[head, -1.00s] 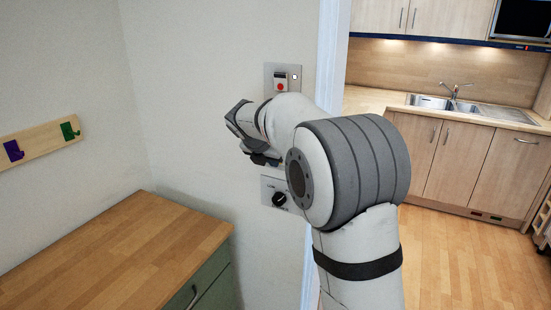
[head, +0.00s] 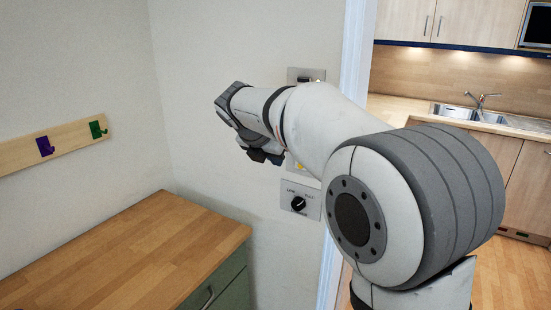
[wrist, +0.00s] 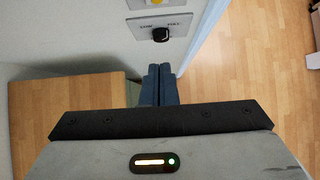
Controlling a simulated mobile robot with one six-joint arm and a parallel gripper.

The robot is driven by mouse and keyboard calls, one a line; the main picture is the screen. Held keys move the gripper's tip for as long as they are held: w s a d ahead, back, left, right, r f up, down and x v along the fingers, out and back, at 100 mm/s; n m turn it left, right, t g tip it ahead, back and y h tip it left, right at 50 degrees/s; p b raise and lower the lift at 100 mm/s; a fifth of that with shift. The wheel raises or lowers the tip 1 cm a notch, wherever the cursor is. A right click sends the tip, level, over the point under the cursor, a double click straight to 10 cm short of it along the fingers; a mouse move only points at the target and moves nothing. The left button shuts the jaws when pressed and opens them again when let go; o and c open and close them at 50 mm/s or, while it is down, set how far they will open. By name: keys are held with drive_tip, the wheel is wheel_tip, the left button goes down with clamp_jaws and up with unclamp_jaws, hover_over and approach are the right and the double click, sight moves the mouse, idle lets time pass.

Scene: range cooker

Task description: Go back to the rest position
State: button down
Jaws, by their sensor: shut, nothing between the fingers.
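My gripper (wrist: 159,86) shows in the wrist view with its two dark fingers together, shut and empty. In the head view my gripper (head: 262,157) is at the end of my raised arm, in front of the wall and left of the door frame; its fingertips are hard to make out there. The wall plate with a black rotary knob (head: 298,203) is just below and right of it, and this knob also shows in the wrist view (wrist: 160,34). No contact with the wall shows.
A wooden-topped cabinet (head: 130,255) stands at lower left. A rail with a purple hook (head: 45,146) and a green hook (head: 97,129) is on the left wall. A switch plate (head: 305,75) is partly hidden behind my arm. The kitchen sink (head: 455,112) is beyond the doorway.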

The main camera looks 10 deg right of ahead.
drive_tip(key=s+d+f+m+g+y, duration=0.1)
drive_tip(key=s+d+f+m, duration=0.1)
drive_tip(key=s+f+m, duration=0.3)
drive_tip(key=s+d+f+m+g+y, duration=0.1)
drive_tip(key=s+f+m, duration=0.4)
drive_tip(key=s+m, duration=0.9)
drive_tip(key=s+d+f+m+g+y, duration=0.1)
drive_tip(key=s+d+f+m+y, duration=0.1)
drive_tip(key=s+d+f+m, duration=0.3)
drive_tip(key=s+m, duration=0.4)
drive_tip(key=s, duration=0.3)
drive_tip(key=shift+f+m+y, duration=0.3)
drive_tip(key=shift+d, duration=0.1)
